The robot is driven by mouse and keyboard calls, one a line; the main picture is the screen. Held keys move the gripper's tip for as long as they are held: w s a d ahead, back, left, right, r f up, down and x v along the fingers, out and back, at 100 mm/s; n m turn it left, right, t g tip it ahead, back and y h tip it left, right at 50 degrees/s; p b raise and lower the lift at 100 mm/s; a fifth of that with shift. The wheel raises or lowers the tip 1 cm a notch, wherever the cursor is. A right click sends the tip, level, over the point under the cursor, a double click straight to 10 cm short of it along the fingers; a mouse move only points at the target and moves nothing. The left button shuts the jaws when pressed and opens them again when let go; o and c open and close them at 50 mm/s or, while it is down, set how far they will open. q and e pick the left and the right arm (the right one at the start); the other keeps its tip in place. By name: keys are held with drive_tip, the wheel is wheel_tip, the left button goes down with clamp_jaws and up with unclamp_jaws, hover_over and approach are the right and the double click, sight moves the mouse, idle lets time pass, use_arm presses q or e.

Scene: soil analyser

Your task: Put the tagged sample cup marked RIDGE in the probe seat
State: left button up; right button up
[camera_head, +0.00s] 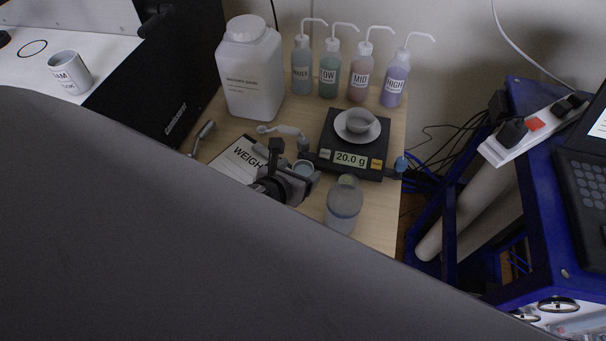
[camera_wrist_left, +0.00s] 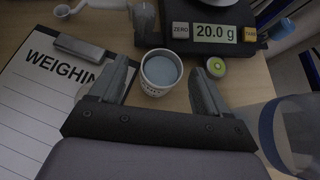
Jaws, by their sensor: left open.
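A small white cup with grey-blue contents (camera_wrist_left: 161,72) stands on the table between the fingertips of my left gripper (camera_wrist_left: 160,80). The fingers are open, one on each side, with gaps to the cup. Small dark marks show on its wall, but I cannot read them. In the head view the cup (camera_head: 303,168) is partly hidden by my left gripper (camera_head: 292,164). A pale cup (camera_head: 70,72) with lettering ending in "AM" stands on the white surface at far left. I cannot pick out the probe seat. My right gripper is not in view.
A scale (camera_head: 328,157) reading 20.0 g, with a dish (camera_head: 357,126), stands behind the cup. A clipboard (camera_head: 229,161) lies left and a clear jar (camera_head: 344,205) stands right. Several wash bottles (camera_head: 330,72) and a white jug (camera_head: 250,75) line the back.

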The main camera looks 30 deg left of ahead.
sight(307, 165)
use_arm(q)
drive_tip(key=shift+x, duration=2.4)
drive_tip(key=shift+d+r, duration=0.1)
drive_tip(key=c, duration=1.2)
drive_tip(key=shift+r, duration=0.15)
drive_tip(key=shift+r, duration=9.35)
drive_tip(key=shift+m+h, duration=0.3)
drive_tip(key=shift+s+d+r, duration=0.2)
drive_tip(key=shift+s, duration=0.75)
drive_tip(key=shift+s+d+r, duration=0.2)
drive_tip(key=shift+s+d, duration=0.05)
drive_tip(key=shift+s, duration=0.7)
drive_tip(key=shift+s+d+r, duration=0.2)
drive_tip(key=shift+s, duration=0.75)
